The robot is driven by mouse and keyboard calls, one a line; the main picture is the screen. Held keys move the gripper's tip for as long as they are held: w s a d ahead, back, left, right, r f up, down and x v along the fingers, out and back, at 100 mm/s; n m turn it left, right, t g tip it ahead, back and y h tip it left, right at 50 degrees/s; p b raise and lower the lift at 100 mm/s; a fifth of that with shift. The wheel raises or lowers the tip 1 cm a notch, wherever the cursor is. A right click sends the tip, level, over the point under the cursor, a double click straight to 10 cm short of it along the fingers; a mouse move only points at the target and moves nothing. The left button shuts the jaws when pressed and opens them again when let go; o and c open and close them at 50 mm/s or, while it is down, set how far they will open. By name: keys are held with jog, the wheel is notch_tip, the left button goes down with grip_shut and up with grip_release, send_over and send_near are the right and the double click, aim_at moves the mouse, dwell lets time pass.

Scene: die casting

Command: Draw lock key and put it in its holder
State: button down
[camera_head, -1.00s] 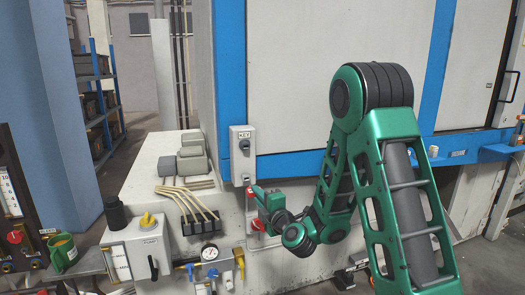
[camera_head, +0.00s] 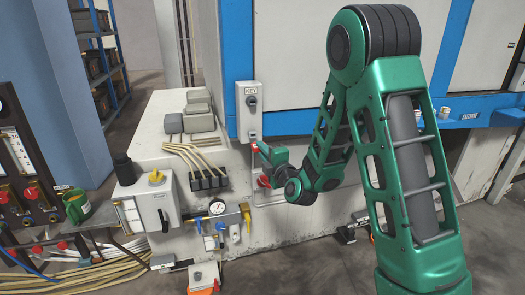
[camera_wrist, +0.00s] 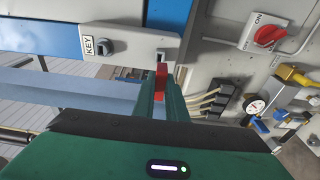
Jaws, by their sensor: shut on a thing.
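The grey key box (camera_head: 249,108), labelled KEY, is fixed to the blue frame of the machine. It has a dark round knob on its upper part. The box (camera_wrist: 132,46) also shows in the wrist view, with a small metal piece at its right end. My gripper (camera_head: 257,148) is at the lower end of the box. Its fingers (camera_wrist: 161,98) are shut on a red key (camera_wrist: 161,76), whose tip lies close to that metal piece. I cannot tell whether the key is seated or apart from it. The fingers hide the rest of the key.
A red ON switch (camera_wrist: 268,36) sits beside the box. A pump box (camera_head: 150,203), a gauge (camera_head: 215,204) and valves stand at the lower left. Several beige hoses (camera_head: 190,160) run on the ledge.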

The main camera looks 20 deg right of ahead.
jog(key=shift+w+d, duration=0.1)
jog(key=shift+w, duration=1.5)
jog(key=shift+w+d+r, duration=0.1)
dwell(0.5)
jog(key=shift+w, duration=1.55)
jog(key=c, duration=1.7)
grip_release()
